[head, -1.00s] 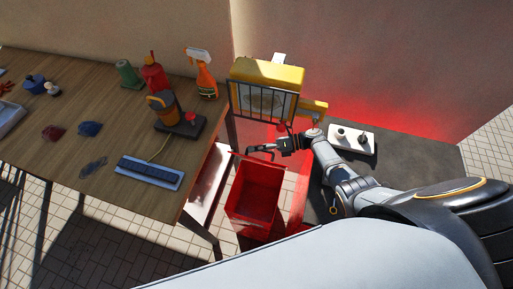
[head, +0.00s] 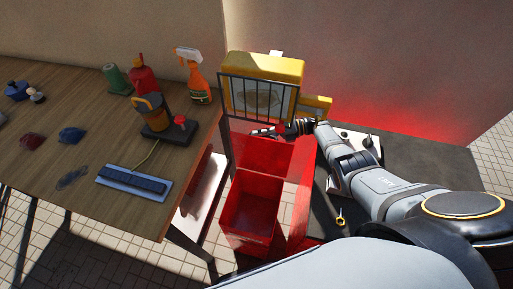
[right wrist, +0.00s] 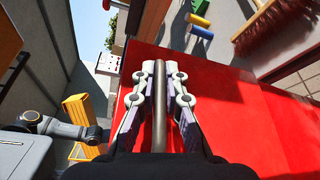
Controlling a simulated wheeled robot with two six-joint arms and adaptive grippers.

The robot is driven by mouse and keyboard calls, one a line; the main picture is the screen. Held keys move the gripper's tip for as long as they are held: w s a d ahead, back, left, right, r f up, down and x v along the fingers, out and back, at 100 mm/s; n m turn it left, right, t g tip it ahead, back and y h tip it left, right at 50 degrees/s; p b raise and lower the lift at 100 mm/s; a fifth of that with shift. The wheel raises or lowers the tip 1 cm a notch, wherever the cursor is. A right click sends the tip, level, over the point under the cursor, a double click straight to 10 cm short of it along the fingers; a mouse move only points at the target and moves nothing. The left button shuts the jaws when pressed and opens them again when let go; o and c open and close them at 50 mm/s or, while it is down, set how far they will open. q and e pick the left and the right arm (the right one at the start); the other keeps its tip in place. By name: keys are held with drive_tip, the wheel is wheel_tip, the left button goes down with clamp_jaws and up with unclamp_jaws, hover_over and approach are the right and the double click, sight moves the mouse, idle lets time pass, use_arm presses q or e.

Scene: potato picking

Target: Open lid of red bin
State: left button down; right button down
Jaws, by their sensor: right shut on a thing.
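The red bin (head: 249,240) stands on the floor between the wooden table and the dark counter, with its inside showing. Its red lid (head: 262,157) is raised at the back edge and tilts away from the opening. In the right wrist view the lid (right wrist: 225,105) is a broad red surface behind the fingers. My right gripper (head: 264,132) is at the lid's top edge. It is shut on a grey metal bar (right wrist: 159,105), which looks like the lid handle and runs between the fingers. My left gripper is in neither view.
A yellow box with a black wire grille (head: 262,88) stands right behind the lid. The wooden table (head: 110,140) at left holds a spray bottle (head: 192,75), a bucket and other items. The dark counter (head: 425,150) lies under my right arm.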

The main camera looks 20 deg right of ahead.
drive_tip(key=shift+w+d, duration=0.15)
drive_tip(key=shift+w, duration=0.05)
drive_tip(key=c, duration=1.4)
unclamp_jaws()
drive_tip(key=shift+w+d+f, duration=0.1)
drive_tip(key=shift+d, duration=0.05)
wheel_tip(320, 180, up, 10)
drive_tip(key=shift+c, duration=0.2)
